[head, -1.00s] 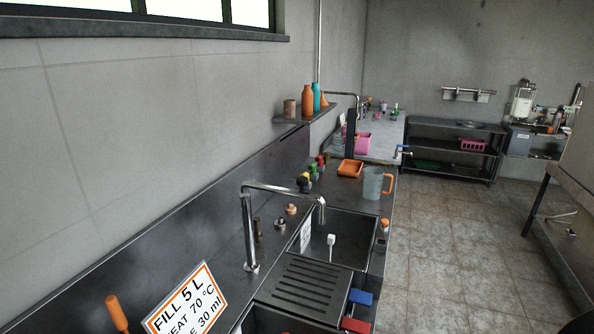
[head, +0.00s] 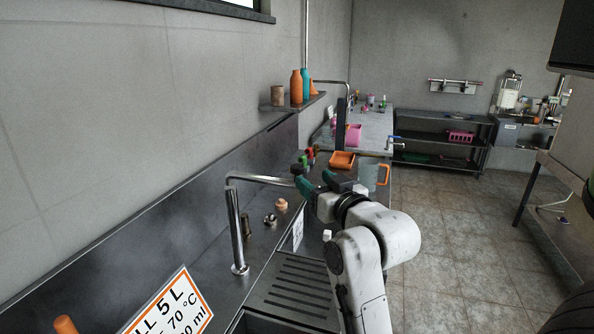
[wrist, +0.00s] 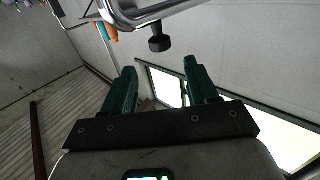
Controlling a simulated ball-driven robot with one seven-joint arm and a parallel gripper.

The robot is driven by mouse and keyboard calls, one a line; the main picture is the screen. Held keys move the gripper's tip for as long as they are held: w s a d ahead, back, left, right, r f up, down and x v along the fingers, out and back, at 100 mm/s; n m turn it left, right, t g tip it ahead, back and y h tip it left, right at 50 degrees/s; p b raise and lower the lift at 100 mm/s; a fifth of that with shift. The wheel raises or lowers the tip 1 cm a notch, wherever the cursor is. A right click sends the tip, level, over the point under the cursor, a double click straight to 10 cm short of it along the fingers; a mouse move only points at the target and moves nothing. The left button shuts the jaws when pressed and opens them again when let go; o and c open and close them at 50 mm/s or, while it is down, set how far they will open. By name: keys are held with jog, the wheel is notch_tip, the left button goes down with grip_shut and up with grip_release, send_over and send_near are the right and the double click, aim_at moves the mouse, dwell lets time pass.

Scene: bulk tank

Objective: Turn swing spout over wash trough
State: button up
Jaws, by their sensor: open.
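The swing spout (head: 238,235) is a chrome pipe standing behind the sinks, its horizontal arm reaching right toward my gripper. A black knob (head: 297,170) sits on that arm. In the wrist view the spout (wrist: 150,12) crosses the top, with the knob (wrist: 158,42) in line with the gap between my fingers, beyond their tips. My gripper (head: 316,182) is open with green fingers near the spout's outer end; in the wrist view (wrist: 160,66) nothing is between them. My arm hides the spout's outlet and most of the sink basin. Which basin is the wash trough, I cannot tell.
A ridged drainboard (head: 295,290) lies beside the basin. A jug with an orange handle (head: 372,174) and an orange tray (head: 342,160) stand behind my gripper. Small fittings (head: 270,219) stand near the spout. Bottles (head: 300,85) stand on a wall shelf. The floor at right is clear.

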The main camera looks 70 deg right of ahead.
aim_at(300, 169)
jog(key=p+x, duration=0.1)
jog(key=x, duration=0.8)
jog(key=shift+w+p, duration=0.15)
jog(key=shift+p, duration=0.15)
jog(key=shift+c, duration=0.3)
grip_shut()
